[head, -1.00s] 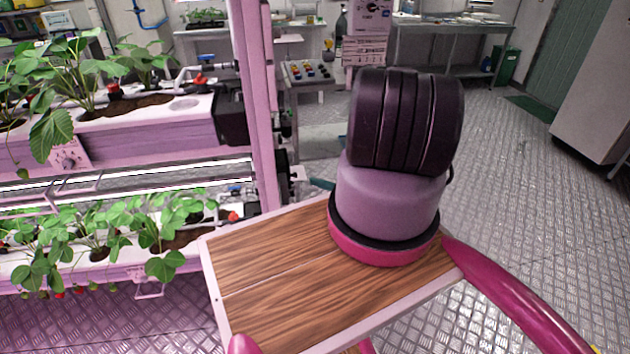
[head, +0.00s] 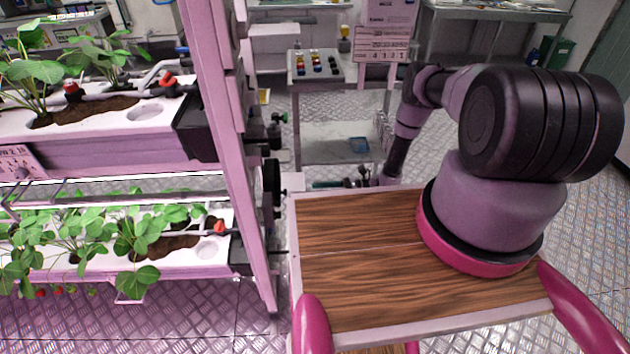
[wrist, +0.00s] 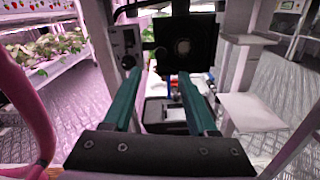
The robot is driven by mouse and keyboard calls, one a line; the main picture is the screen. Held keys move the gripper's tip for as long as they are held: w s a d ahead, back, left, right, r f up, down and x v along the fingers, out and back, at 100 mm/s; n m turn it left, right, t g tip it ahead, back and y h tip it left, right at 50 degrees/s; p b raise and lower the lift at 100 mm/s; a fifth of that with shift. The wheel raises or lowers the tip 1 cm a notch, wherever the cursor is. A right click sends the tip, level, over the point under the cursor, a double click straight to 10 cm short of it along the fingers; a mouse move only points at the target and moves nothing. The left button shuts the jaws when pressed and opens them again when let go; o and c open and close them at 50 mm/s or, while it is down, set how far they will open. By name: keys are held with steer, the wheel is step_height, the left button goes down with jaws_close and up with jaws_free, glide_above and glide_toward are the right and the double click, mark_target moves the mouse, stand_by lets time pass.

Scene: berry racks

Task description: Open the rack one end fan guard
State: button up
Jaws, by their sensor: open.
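A dark square panel with a round centre (wrist: 183,45) faces me in the wrist view and looks like the rack end fan guard; its hinge or latch cannot be made out. It looks closed, though I cannot be sure. My gripper (wrist: 160,78) is open, its two teal fingers apart and pointing toward the rack end, below and in front of the panel. No contact shows. In the head view a thin black round part (head: 271,183) sits edge-on at the rack's end post (head: 225,150).
Planted white troughs (head: 160,112) fill the rack at left. A grey box with knobs (wrist: 124,45) is left of the panel. A pale shelf (wrist: 255,112) stands at right in the wrist view. A bench with coloured items (head: 316,68) is behind. Open floor lies at right.

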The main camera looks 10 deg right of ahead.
steer(key=a, duration=1)
steer(key=shift+w+a, duration=0.25)
steer(key=shift+w, duration=0.05)
steer(key=shift+c, duration=0.2)
jaws_close()
stand_by(0.9)
